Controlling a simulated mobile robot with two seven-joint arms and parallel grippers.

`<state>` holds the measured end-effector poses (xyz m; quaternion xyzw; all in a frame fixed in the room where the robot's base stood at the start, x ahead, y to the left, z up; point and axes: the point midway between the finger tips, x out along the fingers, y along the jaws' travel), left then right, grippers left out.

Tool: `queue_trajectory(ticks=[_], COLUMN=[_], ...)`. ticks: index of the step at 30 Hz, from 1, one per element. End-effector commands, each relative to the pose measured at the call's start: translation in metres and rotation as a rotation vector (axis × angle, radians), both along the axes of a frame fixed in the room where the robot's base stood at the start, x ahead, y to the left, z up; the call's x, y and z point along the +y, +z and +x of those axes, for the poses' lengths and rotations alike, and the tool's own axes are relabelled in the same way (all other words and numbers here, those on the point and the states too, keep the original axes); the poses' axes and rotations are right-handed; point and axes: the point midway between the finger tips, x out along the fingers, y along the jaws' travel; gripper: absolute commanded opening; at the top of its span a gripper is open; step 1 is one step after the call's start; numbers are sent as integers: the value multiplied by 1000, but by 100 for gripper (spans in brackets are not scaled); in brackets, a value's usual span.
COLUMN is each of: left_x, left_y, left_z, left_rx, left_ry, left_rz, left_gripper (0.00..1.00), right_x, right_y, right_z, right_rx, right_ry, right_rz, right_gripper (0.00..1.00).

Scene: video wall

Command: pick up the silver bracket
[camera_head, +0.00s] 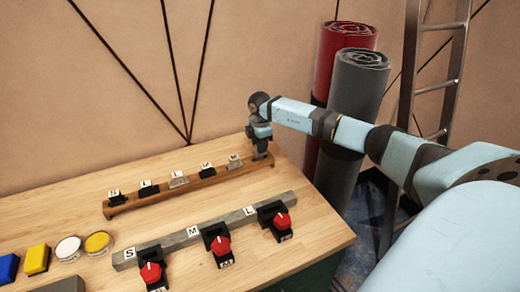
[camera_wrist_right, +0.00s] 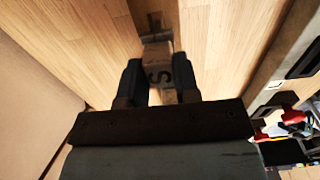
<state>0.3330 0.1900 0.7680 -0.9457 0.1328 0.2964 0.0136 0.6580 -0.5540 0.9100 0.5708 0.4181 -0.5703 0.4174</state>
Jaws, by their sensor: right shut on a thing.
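My right gripper (camera_head: 261,150) is at the right end of the narrow wooden rail (camera_head: 122,209), fingers pointing down. It is shut on a small bracket with an S label, which shows between the fingers in the right wrist view (camera_wrist_right: 158,76). In the head view the gripper hides most of this bracket, and its metal colour is hard to tell. Other small labelled brackets stand along the rail: a silvery grey one (camera_head: 179,181) in the middle, a pale one (camera_head: 234,161) beside the gripper, and black ones (camera_head: 148,188). My left gripper is out of view.
In front of the rail, a grey bar (camera_head: 180,239) labelled S, M and L has red-knobbed black fixtures (camera_head: 221,245). Blue and yellow blocks (camera_head: 37,259) and round discs (camera_head: 98,242) are at the left. Rolled mats (camera_head: 352,95) and a ladder (camera_head: 440,90) stand beyond the table.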

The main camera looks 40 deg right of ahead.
Motion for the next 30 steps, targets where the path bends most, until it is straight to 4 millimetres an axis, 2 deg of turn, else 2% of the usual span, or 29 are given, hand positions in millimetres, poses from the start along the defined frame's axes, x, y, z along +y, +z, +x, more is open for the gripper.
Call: queue_trajectory(ticks=[8,18,24,30], left_x=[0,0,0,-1], left_y=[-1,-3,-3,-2], left_z=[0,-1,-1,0], left_rx=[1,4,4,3], left_ry=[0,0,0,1], left_rz=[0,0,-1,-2], left_gripper=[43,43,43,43], right_x=[-1,-1,-1,0], right_y=[57,140,170,181], right_z=[1,1,0,0], right_rx=[-5,-4,-3,0], right_ry=[0,-1,0,0], right_rz=[-2,0,-1,-1], right_gripper=[0,0,0,0])
